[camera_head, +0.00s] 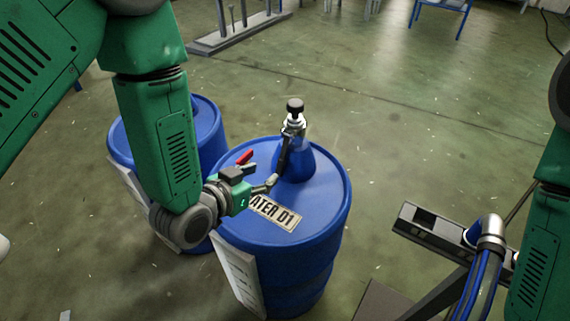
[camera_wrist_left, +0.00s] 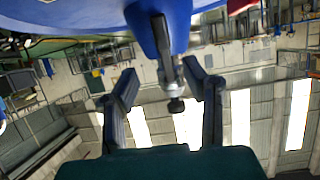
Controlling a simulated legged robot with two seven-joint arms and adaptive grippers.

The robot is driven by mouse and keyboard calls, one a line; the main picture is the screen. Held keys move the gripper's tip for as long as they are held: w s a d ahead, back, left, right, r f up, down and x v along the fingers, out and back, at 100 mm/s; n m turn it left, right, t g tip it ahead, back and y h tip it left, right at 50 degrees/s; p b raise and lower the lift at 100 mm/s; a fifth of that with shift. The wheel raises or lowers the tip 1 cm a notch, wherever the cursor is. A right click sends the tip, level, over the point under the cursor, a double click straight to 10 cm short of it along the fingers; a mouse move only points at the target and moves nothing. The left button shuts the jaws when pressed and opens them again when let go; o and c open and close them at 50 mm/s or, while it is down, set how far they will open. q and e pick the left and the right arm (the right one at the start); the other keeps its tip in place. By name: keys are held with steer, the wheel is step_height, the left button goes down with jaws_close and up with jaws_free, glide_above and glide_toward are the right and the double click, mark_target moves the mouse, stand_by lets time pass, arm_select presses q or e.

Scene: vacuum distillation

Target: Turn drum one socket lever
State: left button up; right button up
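The blue drum (camera_head: 325,225) stands upright in the middle of the head view, with a label (camera_head: 274,212) reading "ATER 01" on its lid. A blue socket (camera_head: 297,163) rises from the lid, with a silver fitting and a black knob (camera_head: 295,106) on top. A dark lever (camera_head: 283,156) runs down along the socket's side; it also shows in the left wrist view (camera_wrist_left: 161,45). My left gripper (camera_head: 264,174) is low over the lid, beside the lever. In the wrist view its two fingers (camera_wrist_left: 163,90) are spread, with the knob and fitting visible between them. My right gripper is out of view.
A second blue drum (camera_head: 208,125) stands close behind to the left, partly hidden by my left arm. A red handle-like piece (camera_head: 245,157) shows just behind my left gripper. A grey metal rack (camera_head: 240,35) stands at the back. Open floor lies behind and right of the drum.

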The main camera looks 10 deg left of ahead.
mark_target(280, 163)
arm_select(q)
steer(key=x, duration=0.3)
steer(key=b+x, duration=0.1)
steer(key=x, duration=0.2)
steer(key=b+x, duration=0.1)
steer(key=x, duration=0.1)
steer(key=shift+w+a+f, duration=0.2)
steer(key=shift+w+f, duration=0.15)
steer(key=shift+w, duration=0.05)
steer(key=shift+w+d, duration=0.1)
steer(key=shift+w, duration=0.05)
steer(key=shift+w+d, duration=0.1)
steer(key=shift+d, duration=0.15)
jaws_close()
steer(key=shift+a, duration=0.15)
